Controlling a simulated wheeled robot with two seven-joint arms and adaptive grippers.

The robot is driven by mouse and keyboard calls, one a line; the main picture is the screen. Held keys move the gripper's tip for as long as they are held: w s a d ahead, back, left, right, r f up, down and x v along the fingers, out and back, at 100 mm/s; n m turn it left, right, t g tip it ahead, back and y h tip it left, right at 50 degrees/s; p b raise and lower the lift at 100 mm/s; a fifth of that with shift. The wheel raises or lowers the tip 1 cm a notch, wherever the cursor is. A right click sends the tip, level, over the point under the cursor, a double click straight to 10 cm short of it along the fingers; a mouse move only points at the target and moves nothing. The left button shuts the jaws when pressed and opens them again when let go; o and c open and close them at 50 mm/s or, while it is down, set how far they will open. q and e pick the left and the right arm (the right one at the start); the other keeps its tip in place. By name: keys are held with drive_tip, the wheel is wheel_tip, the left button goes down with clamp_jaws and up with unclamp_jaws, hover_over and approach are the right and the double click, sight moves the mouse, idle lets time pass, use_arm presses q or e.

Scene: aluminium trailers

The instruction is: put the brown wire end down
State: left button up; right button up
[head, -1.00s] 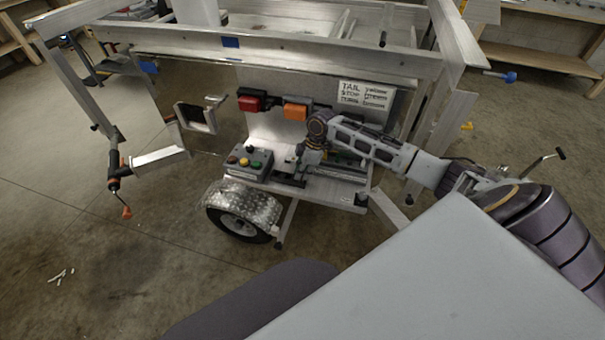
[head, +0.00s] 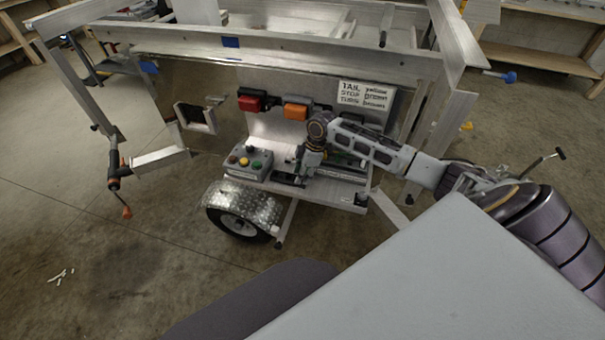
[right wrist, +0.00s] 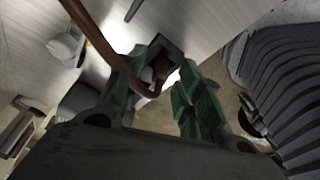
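The brown wire (right wrist: 100,47) runs down from the top left in the right wrist view and bends into a hook between my fingers. Its end (right wrist: 160,66) is by a dark, square-edged part just beyond the fingertips; I cannot tell whether it touches that part. My right gripper (right wrist: 160,98) has its green-padded fingers apart, with a gap around the wire bend. In the head view my right gripper (head: 302,175) is low over the trailer's metal shelf, beside the grey button box (head: 246,164). The wire cannot be made out there. My left gripper is not in view.
A red lamp (head: 252,100) and an orange lamp (head: 297,108) sit behind the shelf, with a wiring label (head: 364,95) to the right. Aluminium rails (head: 270,62) cross above. A wheel fender (head: 242,202) is in front. A clamp (head: 114,170) hangs at left.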

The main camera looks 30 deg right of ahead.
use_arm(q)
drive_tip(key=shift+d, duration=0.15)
